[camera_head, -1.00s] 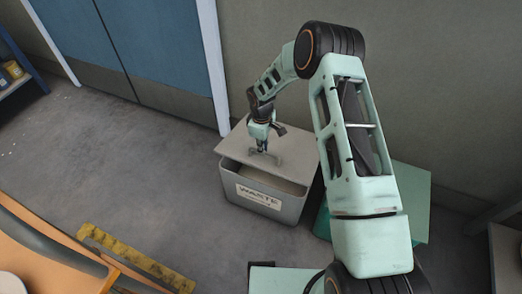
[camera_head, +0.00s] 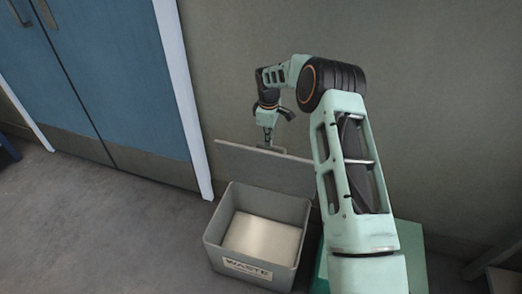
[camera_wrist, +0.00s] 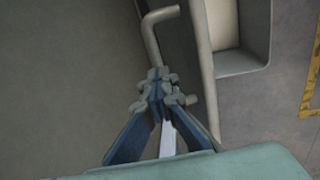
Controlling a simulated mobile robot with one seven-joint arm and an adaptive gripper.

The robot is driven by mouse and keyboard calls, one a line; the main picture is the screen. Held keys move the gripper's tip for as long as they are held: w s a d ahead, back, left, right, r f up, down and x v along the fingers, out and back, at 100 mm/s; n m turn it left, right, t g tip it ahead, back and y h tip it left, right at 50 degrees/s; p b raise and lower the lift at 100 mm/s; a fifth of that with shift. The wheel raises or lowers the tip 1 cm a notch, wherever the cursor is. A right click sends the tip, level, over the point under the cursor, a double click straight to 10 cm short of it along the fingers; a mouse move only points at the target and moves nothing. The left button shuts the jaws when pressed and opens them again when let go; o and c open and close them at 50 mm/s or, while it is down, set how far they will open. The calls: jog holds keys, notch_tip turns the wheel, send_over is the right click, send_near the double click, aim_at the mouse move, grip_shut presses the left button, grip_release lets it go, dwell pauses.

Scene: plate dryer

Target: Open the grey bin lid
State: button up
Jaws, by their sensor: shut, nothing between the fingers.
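The grey bin (camera_head: 292,237) labelled WASTE stands open on the floor in the head view, with its inside showing. Its grey lid (camera_head: 245,161) is raised, tilted up near vertical along the bin's far side. My gripper (camera_head: 268,142) is at the lid's top edge, by the lid's handle. In the wrist view, the bent handle rod (camera_wrist: 158,35) runs past my gripper (camera_wrist: 158,82), whose fingertips meet at the rod. The fingers are shut; whether they touch the rod cannot be told. The lid (camera_wrist: 192,35) shows beside them, with the bin (camera_wrist: 240,62) past it.
A wall (camera_head: 410,90) stands close behind the lid. A blue door (camera_head: 100,70) with a white frame is at the left. A green box (camera_head: 409,245) stands right of the bin, partly behind my arm. The floor left of the bin is clear.

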jog(key=o, duration=0.5)
jog(key=s+f, duration=0.2)
jog(key=shift+f, duration=0.3)
jog(key=shift+o, duration=0.9)
jog(key=shift+w+a+f+g, duration=0.1)
jog(key=shift+f+g, duration=0.2)
jog(key=shift+r, duration=0.1)
jog(key=shift+w+r, duration=0.1)
jog(key=shift+r, duration=0.05)
